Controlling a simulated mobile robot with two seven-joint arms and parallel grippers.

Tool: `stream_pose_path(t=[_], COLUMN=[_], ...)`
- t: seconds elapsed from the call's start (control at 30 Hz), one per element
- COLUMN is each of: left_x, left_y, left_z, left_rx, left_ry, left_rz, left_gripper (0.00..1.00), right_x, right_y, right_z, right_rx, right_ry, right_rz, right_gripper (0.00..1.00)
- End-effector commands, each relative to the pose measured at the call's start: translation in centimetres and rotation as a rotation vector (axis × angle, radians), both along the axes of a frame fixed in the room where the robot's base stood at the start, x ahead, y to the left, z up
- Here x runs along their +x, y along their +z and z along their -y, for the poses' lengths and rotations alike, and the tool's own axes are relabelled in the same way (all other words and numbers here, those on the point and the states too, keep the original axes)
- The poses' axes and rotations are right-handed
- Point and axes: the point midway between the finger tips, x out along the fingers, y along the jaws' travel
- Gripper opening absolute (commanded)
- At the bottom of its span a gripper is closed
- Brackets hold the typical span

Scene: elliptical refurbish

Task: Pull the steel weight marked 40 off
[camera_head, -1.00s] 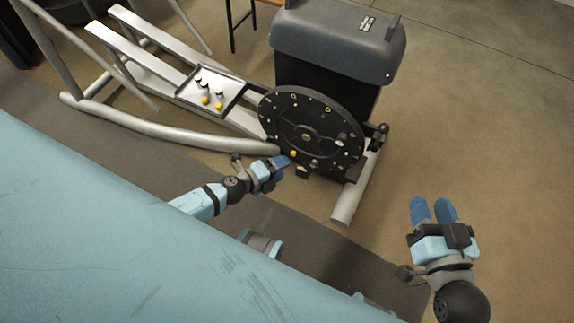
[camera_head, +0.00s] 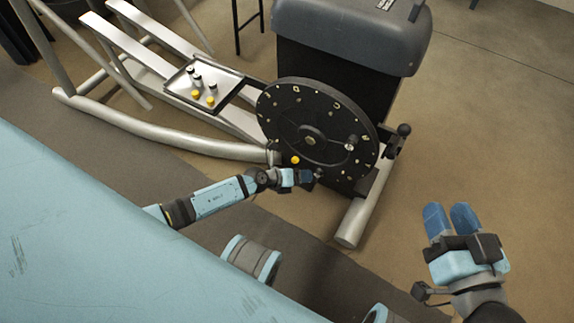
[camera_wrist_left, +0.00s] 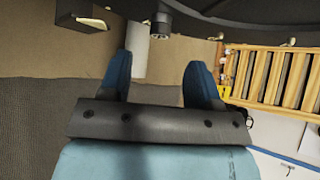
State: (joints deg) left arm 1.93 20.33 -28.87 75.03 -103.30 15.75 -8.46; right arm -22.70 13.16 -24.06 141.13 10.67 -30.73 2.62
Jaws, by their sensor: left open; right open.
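The black disc (camera_head: 290,108) with pale marks and small pegs is mounted upright on the elliptical machine. A small silver weight (camera_head: 349,146) sits on its right part; I cannot read a 40 on it. My left gripper (camera_head: 311,177) is at the disc's lower edge, open, with nothing between its fingers. A dark-and-steel cylindrical piece (camera_wrist_left: 162,17) sticks out from the disc just beyond the open fingers (camera_wrist_left: 158,68) in the left wrist view; its marking is not legible. My right gripper (camera_head: 450,212) is open and empty at lower right, away from the machine.
A yellow knob (camera_head: 295,160) sits low on the disc's left. A tray (camera_head: 226,86) on the machine's rails holds several small silver and yellow pieces. The grey housing (camera_head: 350,30) stands behind the disc. A foot tube (camera_head: 352,225) lies right of my left gripper. Floor at right is clear.

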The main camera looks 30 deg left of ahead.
Motion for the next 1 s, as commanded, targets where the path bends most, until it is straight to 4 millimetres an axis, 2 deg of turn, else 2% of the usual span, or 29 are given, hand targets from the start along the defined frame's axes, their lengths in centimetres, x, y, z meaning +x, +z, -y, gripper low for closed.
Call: stream_pose_path(t=[0.03, 0.3, 0.77, 1.0], left_x=[0.8, 3.5, 4.2, 4.2], left_y=[-0.9, -2.8, -3.1, -3.1], left_z=[0.6, 2.7, 3.3, 3.2], left_rx=[-0.001, -0.001, 0.0, 0.0], left_ry=[0.0, -0.001, -0.001, 0.0], left_rz=[0.002, 0.0, -0.001, 0.0], left_gripper=[0.57, 0.57, 0.57, 0.04], right_x=[0.1, 1.3, 1.7, 1.6], right_y=[-0.8, -0.4, 0.2, 0.1], right_z=[0.1, 0.8, 1.0, 1.0], right_rx=[-0.013, -0.086, -0.11, -0.11], right_ry=[0.003, -0.002, -0.005, -0.005], right_rz=[0.006, 0.138, 0.184, 0.18], right_gripper=[0.43, 0.43, 0.43, 0.43])
